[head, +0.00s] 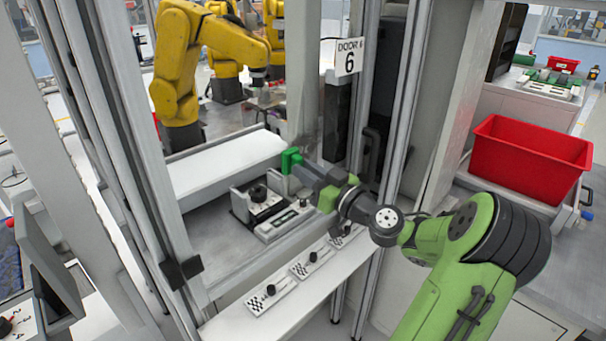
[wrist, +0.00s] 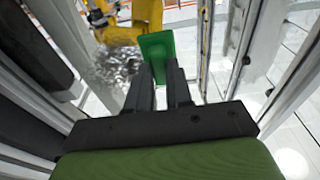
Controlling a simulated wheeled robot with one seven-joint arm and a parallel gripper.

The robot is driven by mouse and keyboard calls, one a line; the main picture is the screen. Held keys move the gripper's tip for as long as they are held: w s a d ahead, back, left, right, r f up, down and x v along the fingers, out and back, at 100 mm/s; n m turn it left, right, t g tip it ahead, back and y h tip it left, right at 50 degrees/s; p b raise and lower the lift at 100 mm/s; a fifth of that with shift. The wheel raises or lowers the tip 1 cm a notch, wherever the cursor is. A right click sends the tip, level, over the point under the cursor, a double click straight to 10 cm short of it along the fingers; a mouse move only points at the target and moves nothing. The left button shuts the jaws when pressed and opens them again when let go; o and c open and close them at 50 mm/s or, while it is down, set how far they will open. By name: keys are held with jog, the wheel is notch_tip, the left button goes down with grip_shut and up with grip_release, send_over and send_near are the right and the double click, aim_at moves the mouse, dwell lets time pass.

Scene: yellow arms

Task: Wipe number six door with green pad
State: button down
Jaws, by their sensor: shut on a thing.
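The door with the "DOOR 6" sign (head: 348,57) is a tall framed clear panel (head: 240,60) in the head view. The green pad (head: 291,160) is held out in front of my arm, close to the door's pane. My gripper (head: 305,170) is shut on it. The pad also shows in the wrist view (wrist: 157,52), upright between the ends of the dark fingers (wrist: 158,85). A greyish smudged patch (wrist: 110,68) lies left of the pad in the wrist view. I cannot tell whether the pad touches the pane.
Yellow robot arms (head: 177,70) stand behind the door. A white shelf (head: 255,318) with several small black-knobbed plates runs below the door. Metal frame posts rise on both sides. A red bin (head: 530,160) stands on the right counter.

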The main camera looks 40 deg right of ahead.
jog(key=shift+d+r+p, duration=1.2)
jog(key=shift+d+p, duration=0.3)
jog(key=shift+d, duration=4.9)
jog(key=shift+w+a+f+b, duration=0.1)
jog(key=shift+a+b, duration=3)
jog(key=shift+a, duration=0.5)
jog(key=shift+a+f+b, duration=0.1)
jog(key=shift+a+b, duration=3)
jog(key=shift+a, duration=0.5)
jog(key=d+r+p, duration=0.2)
jog(key=d+p, duration=0.6)
jog(key=d, duration=0.6)
jog(key=shift+w+d+r+p, duration=0.2)
jog(key=shift+d+p, duration=0.05)
jog(key=shift+p, duration=0.05)
